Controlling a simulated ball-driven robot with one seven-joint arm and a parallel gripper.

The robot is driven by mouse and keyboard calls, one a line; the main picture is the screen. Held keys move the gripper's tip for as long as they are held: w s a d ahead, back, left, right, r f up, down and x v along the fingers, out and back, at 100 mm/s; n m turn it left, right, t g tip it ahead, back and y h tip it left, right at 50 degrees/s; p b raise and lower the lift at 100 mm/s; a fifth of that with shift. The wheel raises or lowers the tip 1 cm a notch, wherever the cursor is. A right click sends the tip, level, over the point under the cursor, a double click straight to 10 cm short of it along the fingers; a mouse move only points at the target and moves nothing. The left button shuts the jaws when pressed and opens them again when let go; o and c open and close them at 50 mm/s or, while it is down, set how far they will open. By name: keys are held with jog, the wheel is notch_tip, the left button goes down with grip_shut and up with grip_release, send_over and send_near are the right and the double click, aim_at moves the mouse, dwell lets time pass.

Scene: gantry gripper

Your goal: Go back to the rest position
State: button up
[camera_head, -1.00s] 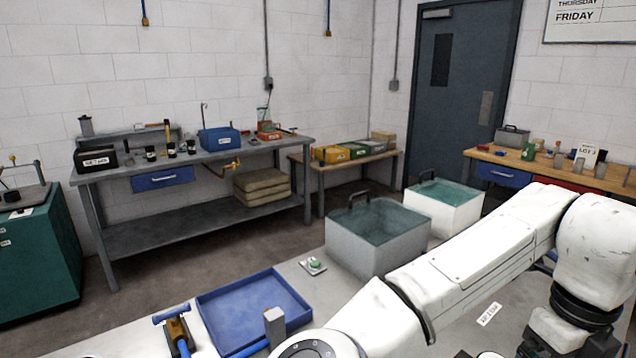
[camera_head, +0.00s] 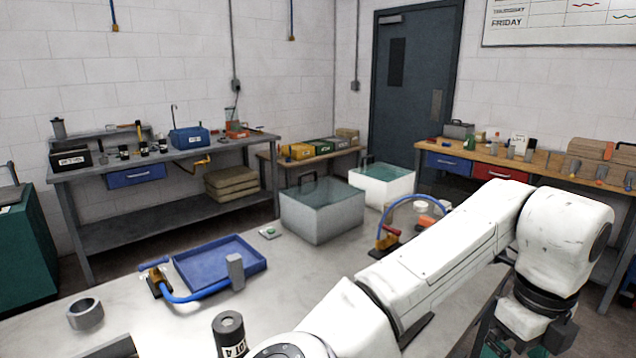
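My white arm runs from the bottom middle of the head view up to a bent elbow at the right. From there it turns down toward the lower right edge. Its fingers cannot be made out, so I cannot see whether anything is held. My grey worktable (camera_head: 150,325) lies below and left of the arm. The arm passes over its right part and hides some of it.
A blue tray (camera_head: 205,268), a metal ring (camera_head: 85,314), a dark labelled cylinder (camera_head: 229,335), a blue hose (camera_head: 190,297), and a grey tank (camera_head: 320,212) stand on or by the table. A white tank (camera_head: 388,186) is behind. Benches line the walls.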

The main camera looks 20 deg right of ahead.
jog(key=d+f+n+t+h, duration=0.2)
jog(key=d+f+n+h, duration=0.2)
jog(key=d+n+h, duration=0.8)
jog(key=s+a+f+n+t+y, duration=0.1)
jog(key=s+a+f+n+y, duration=0.1)
jog(key=a+f+n+y, duration=0.4)
jog(key=s+a+f+n+y, duration=0.2)
jog(key=a+f+n, duration=0.4)
jog(key=f+n, duration=0.45)
jog(key=s+a+f+n+g+y, duration=0.2)
jog(key=s+a+f+n+y, duration=0.1)
jog(key=s+a+f+n, duration=0.4)
jog(key=s+a+f, duration=0.1)
jog(key=s+a, duration=0.2)
jog(key=a, duration=0.1)
jog(key=shift+s+a+f+n+y, duration=0.15)
jog(key=shift+s+f+n+y, duration=0.05)
jog(key=shift+f+n+y, duration=0.2)
